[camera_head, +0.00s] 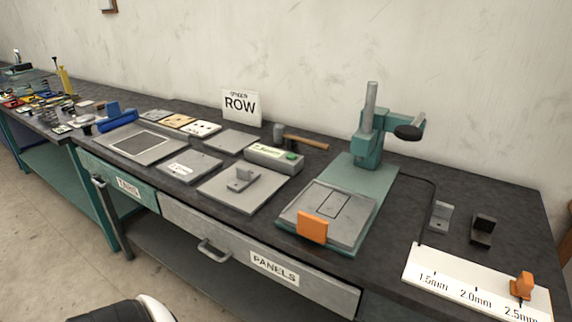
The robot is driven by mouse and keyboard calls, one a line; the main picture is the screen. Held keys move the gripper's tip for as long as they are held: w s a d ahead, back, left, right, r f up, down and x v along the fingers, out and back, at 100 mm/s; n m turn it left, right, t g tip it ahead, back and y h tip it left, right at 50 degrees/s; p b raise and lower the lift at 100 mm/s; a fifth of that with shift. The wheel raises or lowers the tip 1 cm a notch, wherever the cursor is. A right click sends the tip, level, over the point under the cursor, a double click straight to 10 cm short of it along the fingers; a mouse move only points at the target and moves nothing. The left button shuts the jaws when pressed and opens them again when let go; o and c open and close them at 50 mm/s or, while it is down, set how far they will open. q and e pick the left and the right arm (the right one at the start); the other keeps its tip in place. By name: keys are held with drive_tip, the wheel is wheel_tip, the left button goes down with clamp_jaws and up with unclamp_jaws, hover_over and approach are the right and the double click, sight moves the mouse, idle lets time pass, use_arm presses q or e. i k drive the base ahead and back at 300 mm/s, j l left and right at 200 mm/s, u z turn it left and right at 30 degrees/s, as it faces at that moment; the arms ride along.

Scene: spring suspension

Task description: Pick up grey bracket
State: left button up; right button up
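A small grey L-shaped bracket (441,216) stands on the dark bench top to the right of the green press. Another grey bracket-like piece (241,180) sits on a flat light grey plate (247,201) near the middle of the bench. I cannot tell from the picture which of the two is the task's bracket. Both stand clear, with nothing gripping them. Neither of my grippers is in view. Only a rounded black and white part, probably my own, shows at the bottom left edge.
A green press (369,135) stands behind a plate with an orange block (312,227). A black bracket (483,229) and a white gauge strip (450,277) with an orange piece (521,286) lie at right. A hammer (305,142) lies at the back. Drawer handles (215,251) protrude in front.

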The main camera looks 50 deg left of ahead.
sight(245, 176)
drive_tip(key=u, duration=1.8)
